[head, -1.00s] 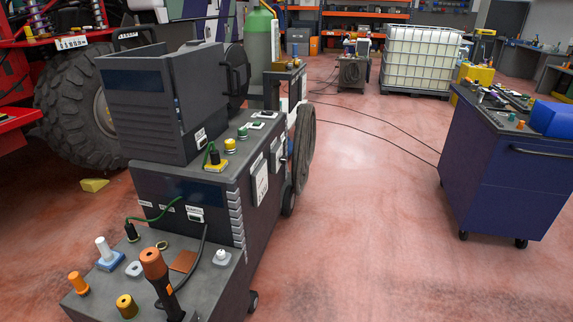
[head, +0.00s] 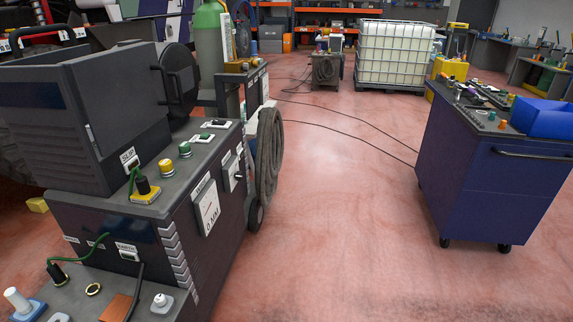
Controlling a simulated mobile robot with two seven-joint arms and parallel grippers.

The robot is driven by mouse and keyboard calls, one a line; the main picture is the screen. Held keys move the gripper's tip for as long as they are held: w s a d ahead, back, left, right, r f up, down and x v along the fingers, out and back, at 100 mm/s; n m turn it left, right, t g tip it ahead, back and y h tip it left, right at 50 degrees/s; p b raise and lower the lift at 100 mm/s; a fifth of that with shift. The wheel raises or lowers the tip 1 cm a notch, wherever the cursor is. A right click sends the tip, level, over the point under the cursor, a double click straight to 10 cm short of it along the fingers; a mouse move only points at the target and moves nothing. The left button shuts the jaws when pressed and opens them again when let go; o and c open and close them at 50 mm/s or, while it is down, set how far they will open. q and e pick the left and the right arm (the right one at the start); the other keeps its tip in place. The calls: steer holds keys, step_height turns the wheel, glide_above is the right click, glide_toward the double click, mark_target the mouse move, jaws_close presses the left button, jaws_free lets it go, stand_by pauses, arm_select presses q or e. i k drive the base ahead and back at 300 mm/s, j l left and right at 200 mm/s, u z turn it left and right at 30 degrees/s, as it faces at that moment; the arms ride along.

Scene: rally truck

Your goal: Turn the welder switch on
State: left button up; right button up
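The welder (head: 110,225) is a dark grey machine on the left, with a boxy upper housing (head: 85,110) and a lower cabinet. On its top ledge are a black plug on a yellow base (head: 146,190), a yellow knob (head: 167,170) and a green knob (head: 185,150). Behind them are small dark switches on white plates, one with green (head: 204,137) and one farther back (head: 216,124). Neither gripper is in view.
Black cables (head: 350,127) cross the red floor farther back. A coiled hose (head: 268,160) and green gas cylinder (head: 212,60) are behind the welder. The middle floor is clear.

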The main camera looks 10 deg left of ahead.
mark_target(239, 177)
steer(key=i+l+z, duration=0.15)
steer(key=i+z, duration=0.25)
steer(key=i, duration=1.05)
